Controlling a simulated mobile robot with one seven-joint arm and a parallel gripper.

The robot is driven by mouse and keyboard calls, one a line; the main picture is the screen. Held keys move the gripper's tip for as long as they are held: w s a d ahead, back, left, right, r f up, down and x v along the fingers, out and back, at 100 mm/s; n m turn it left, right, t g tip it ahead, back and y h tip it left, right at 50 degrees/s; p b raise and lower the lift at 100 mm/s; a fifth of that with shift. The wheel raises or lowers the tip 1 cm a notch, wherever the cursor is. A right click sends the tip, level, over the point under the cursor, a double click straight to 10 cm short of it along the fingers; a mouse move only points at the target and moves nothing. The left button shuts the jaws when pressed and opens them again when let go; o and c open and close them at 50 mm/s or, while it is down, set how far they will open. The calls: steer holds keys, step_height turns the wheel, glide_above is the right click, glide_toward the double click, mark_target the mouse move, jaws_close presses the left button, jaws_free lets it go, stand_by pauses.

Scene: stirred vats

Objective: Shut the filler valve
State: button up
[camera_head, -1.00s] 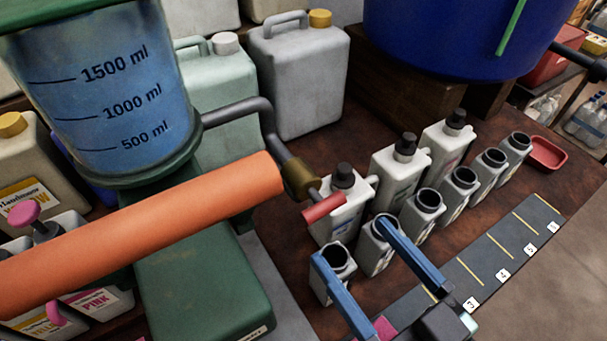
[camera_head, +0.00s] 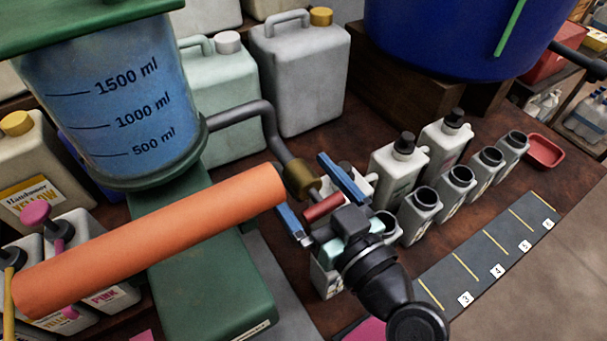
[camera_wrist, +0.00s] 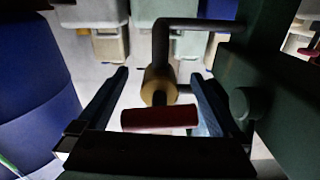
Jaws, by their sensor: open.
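The filler valve has a brass body (camera_head: 301,178) at the end of a grey pipe (camera_head: 238,113) and a red bar handle (camera_head: 323,208). The pipe comes from the clear filler vessel (camera_head: 105,110) of blue liquid. My gripper (camera_head: 318,199) is open, with one blue finger on each side of the red handle. In the wrist view the handle (camera_wrist: 160,119) lies crosswise between the fingers, with the brass body (camera_wrist: 157,85) just beyond it. I cannot tell whether a finger touches the handle. My gripper partly hides the bottles below the valve.
An orange arm link of mine crosses the left foreground. Open grey bottles (camera_head: 455,187) and white capped bottles (camera_head: 398,165) stand close on the right. A numbered dark strip (camera_head: 480,250) lies in front. A blue vat (camera_head: 455,40) stands behind.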

steer(key=c, duration=1)
steer(key=shift+m, duration=0.8)
steer(key=o, duration=1)
steer(key=shift+s+d, duration=0.1)
steer(key=b+v, duration=0.2)
steer(key=v, duration=1)
steer(key=shift+s+d, duration=0.2)
steer(key=shift+s, duration=0.15)
